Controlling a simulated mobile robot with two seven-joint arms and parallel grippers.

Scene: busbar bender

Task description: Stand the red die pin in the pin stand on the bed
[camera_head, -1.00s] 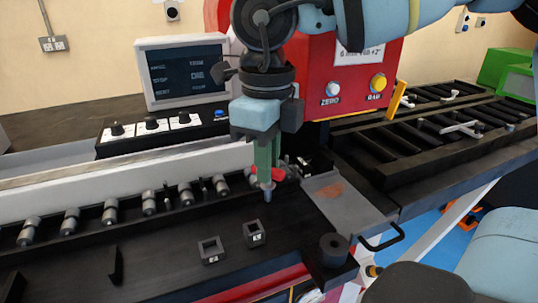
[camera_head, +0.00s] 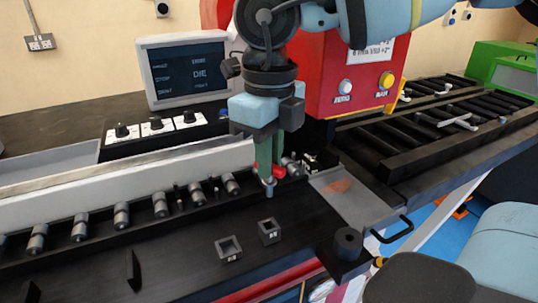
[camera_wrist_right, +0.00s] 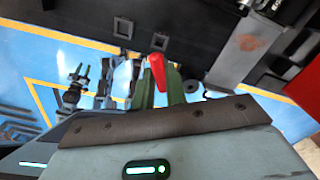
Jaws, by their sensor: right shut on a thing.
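My right gripper (camera_head: 268,168) points down over the black bed, shut on the red die pin (camera_head: 270,186). The pin is roughly upright, with its grey lower end above the bed surface. In the right wrist view the pin's red part (camera_wrist_right: 157,66) shows between the green fingers (camera_wrist_right: 160,92). Two small square open-topped stands sit on the bed: one (camera_head: 269,231) nearly below the pin in the picture, the other (camera_head: 229,248) to its left. They also show in the wrist view (camera_wrist_right: 160,41). I cannot tell which is the pin stand. My left gripper is not in view.
A row of grey rollers (camera_head: 121,215) lies along the back of the bed. A grey plate (camera_head: 357,201) with a handle (camera_head: 392,231) and a black cylinder (camera_head: 348,241) stand to the right. The red control box (camera_head: 362,75) is close behind the arm.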

